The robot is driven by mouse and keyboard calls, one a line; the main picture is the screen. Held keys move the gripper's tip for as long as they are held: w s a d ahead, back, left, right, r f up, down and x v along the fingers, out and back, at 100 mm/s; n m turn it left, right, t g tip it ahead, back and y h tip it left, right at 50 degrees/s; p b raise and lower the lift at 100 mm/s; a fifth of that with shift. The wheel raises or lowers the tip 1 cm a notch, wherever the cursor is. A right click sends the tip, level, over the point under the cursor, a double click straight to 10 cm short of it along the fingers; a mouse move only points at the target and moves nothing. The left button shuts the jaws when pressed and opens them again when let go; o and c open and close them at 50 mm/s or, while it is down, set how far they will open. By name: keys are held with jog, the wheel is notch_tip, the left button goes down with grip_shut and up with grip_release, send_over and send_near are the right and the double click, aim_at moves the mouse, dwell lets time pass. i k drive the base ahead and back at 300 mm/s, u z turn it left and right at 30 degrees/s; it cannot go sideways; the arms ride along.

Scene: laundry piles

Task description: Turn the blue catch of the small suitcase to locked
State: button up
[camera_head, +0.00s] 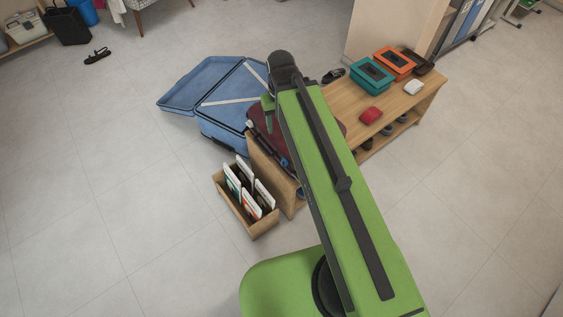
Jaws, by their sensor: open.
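A small dark red suitcase (263,128) stands behind a wooden board, largely hidden by my green arm. A tiny blue spot (284,162) on its near side looks like the blue catch. It is too small to tell which way it is turned. My gripper (269,114) hangs from the dark wrist at the arm's far end, over the far left part of the suitcase. Only a green finger shows clearly. The gripper is open, with nothing visible in it. It is above and to the left of the blue spot; whether it touches the suitcase cannot be told.
A large open blue suitcase (225,117) lies behind and left. A wooden crate of upright books (225,192) stands in front, beside the wooden board (272,174). A low wooden bench (400,106) with boxes and red and white items is right. Floor is clear at left.

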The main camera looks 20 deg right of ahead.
aim_at(284, 162)
jog(key=z, duration=1.95)
jog(key=k, duration=0.7)
jog(key=u, duration=3.3)
jog(key=i, duration=0.55)
jog(key=u, duration=0.05)
jog(key=k, duration=0.55)
jog(key=z, duration=0.05)
